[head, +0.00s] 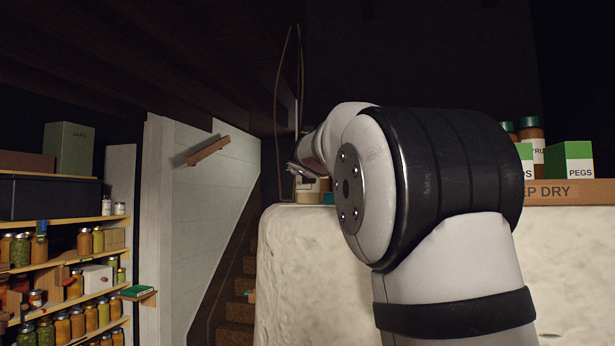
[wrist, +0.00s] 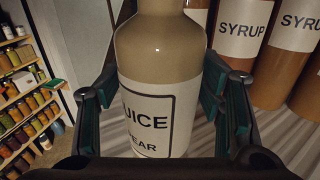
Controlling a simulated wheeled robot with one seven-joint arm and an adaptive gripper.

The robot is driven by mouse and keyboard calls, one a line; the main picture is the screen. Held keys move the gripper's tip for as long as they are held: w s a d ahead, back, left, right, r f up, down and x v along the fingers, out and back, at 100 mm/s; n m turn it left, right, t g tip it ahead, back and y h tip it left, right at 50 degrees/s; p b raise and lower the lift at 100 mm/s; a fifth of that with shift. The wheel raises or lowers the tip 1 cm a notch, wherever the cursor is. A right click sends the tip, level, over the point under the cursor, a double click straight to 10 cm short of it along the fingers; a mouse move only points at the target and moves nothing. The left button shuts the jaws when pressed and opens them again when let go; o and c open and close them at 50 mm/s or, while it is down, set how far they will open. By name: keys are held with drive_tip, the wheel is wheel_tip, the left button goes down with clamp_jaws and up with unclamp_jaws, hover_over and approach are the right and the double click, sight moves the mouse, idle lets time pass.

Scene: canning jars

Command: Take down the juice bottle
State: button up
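The juice bottle (wrist: 160,72) fills the middle of the wrist view. It is tan, with a white label reading "JUICE" and, partly covered, "PEAR"; its top is cut off by the picture edge. My gripper (wrist: 163,82) has one teal-padded finger on each side of the bottle, spread wide. The pads are very near its sides; I cannot tell whether they touch. The bottle's base is hidden behind the gripper body.
Brown syrup bottles (wrist: 247,35) stand just right of my gripper. In the head view a box marked "KEEP DRY" (head: 575,192) with green-topped packets (head: 569,160) stands on the pale wall's ledge at right. Shelves of jars (head: 60,258) and stairs (head: 236,312) lie to the left.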

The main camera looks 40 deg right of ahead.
drive_tip(key=c, duration=0.8)
drive_tip(key=shift+r, duration=0.15)
